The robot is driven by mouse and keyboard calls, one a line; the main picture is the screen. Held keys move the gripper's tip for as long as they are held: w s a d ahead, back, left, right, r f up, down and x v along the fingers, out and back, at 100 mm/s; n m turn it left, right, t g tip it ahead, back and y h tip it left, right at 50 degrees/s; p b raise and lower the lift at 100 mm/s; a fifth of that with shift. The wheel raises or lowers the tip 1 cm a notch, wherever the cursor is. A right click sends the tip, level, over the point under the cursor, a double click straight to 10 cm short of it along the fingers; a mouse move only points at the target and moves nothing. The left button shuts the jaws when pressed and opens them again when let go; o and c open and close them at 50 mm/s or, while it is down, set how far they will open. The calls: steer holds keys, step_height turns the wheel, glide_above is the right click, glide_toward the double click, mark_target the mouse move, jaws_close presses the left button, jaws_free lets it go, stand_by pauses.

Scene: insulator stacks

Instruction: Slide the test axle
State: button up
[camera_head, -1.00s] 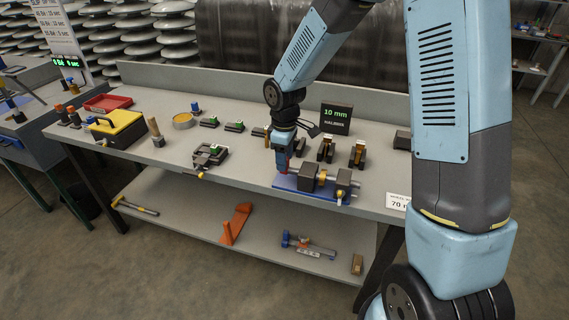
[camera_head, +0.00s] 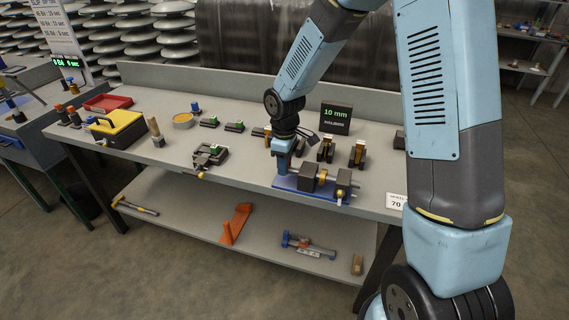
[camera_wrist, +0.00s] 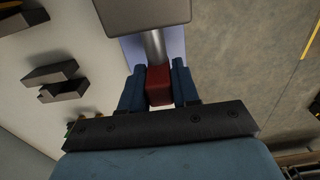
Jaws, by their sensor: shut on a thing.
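The test axle is a grey metal rod (camera_wrist: 155,47) with a red block-like end (camera_wrist: 159,85), seen in the wrist view. My gripper (camera_wrist: 158,88) is shut on the red end, one blue finger on each side. The rod runs from there to a grey block (camera_wrist: 142,12) at the top of that view. In the head view my gripper (camera_head: 283,166) is at the left end of the fixture, which has a dark block (camera_head: 307,179), a brass-coloured ring (camera_head: 322,177) and a blue base plate (camera_head: 290,185). The rod inside the block is hidden.
A "10 mm" display (camera_head: 335,118) stands behind the fixture. Dark stands with brass-coloured parts (camera_head: 357,153) are close behind it. A dark clamp-like fixture (camera_head: 210,156) sits to the left. The bench front edge is close below the base plate.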

jaws_close()
steer(key=shift+w+a+r, duration=0.1)
steer(key=shift+w+a, duration=0.25)
steer(key=shift+a, duration=0.45)
steer(key=o, duration=0.8)
jaws_free()
steer(key=shift+c, duration=0.2)
step_height(320, 180, up, 14)
steer(key=shift+f, duration=0.2)
